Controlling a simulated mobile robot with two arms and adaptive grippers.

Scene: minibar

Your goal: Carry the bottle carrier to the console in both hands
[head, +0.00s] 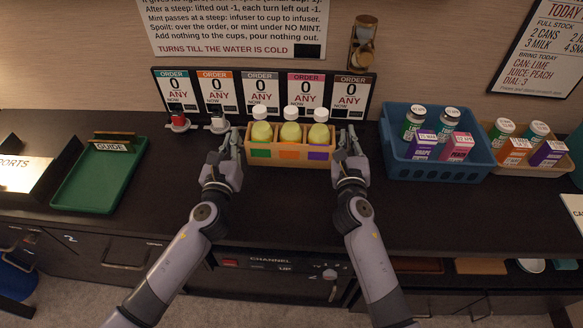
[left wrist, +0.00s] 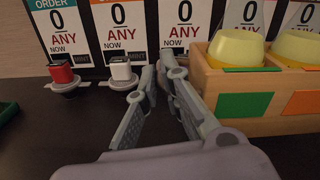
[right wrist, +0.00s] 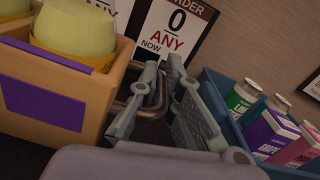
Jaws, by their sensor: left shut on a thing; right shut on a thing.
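The bottle carrier (head: 262,157), an orange-tan wooden box with three yellow bottles (head: 291,132) with white caps, is upright at the back of the dark counter, below the order board. Green, orange and purple patches mark its front. My left gripper (head: 230,143) is shut at its left end; the left wrist view shows the fingers (left wrist: 166,75) beside the box wall, the grip point mostly hidden. My right gripper (head: 350,145) is shut at its right end, on a metal handle (right wrist: 139,90) seen in the right wrist view. I cannot tell whether the carrier touches the counter.
A blue crate (head: 440,172) with cans and cartons stands right of my right gripper, with a tan crate (head: 488,137) beyond it. A green tray (head: 82,190) lies at left. Red (head: 178,123) and white (head: 218,125) items sit below the order board (head: 295,75). Counter between my arms is clear.

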